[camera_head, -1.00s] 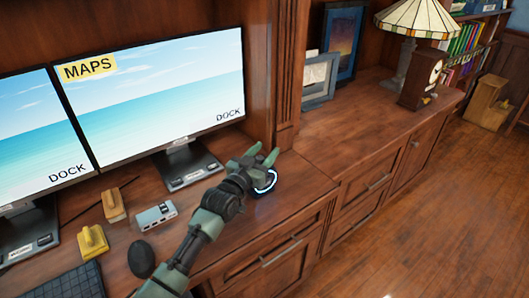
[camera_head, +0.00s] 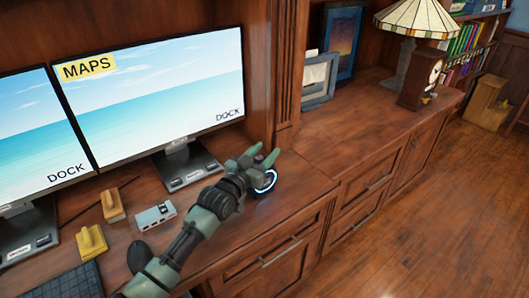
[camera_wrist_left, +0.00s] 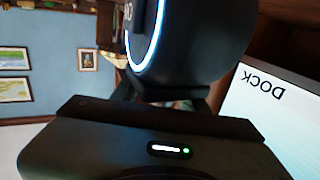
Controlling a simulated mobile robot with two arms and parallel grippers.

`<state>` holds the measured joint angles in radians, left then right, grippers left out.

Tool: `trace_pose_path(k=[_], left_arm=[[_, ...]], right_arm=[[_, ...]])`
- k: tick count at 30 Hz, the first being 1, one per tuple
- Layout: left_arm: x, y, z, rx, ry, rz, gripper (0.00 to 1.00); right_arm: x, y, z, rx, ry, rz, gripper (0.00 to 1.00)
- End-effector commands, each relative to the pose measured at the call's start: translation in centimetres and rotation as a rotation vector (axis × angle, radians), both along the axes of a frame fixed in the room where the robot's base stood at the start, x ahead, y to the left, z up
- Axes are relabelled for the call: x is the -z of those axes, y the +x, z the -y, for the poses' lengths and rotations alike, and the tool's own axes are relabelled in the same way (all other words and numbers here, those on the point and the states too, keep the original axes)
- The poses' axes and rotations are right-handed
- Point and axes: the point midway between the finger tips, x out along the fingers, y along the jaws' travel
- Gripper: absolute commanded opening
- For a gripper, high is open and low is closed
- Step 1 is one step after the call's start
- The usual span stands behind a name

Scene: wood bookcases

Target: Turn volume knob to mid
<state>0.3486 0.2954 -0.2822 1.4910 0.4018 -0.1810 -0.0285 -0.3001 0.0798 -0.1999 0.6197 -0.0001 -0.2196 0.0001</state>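A dark round device with a glowing white-blue ring (camera_head: 265,181), seemingly the volume knob, stands on the desk right of the monitor base. In the left wrist view the dark cylinder and its lit ring (camera_wrist_left: 195,45) fill the top middle, very close. My left gripper (camera_head: 262,156) is at the device, its green fingers apart over its upper part. The hand hides much of the device. I cannot tell whether the fingers press on it. My right gripper is not in view.
Two monitors stand at left, the nearer labelled DOCK (camera_head: 160,95).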

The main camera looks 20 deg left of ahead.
Motion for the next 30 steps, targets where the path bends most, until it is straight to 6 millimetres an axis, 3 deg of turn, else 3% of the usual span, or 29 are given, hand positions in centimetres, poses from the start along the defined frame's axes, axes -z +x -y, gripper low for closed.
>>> trace_pose_path(k=[8, 21, 30], left_arm=[[0.1, -0.5, -0.1, 0.000, 0.000, -0.001, 0.44], [0.1, -6.9, -1.8, 0.000, 0.001, -0.002, 0.44], [0.0, -7.6, -2.0, 0.000, 0.000, 0.000, 0.44]], right_arm=[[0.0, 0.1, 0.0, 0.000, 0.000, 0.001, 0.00], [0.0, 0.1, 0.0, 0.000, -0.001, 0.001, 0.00], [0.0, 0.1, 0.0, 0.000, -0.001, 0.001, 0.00]])
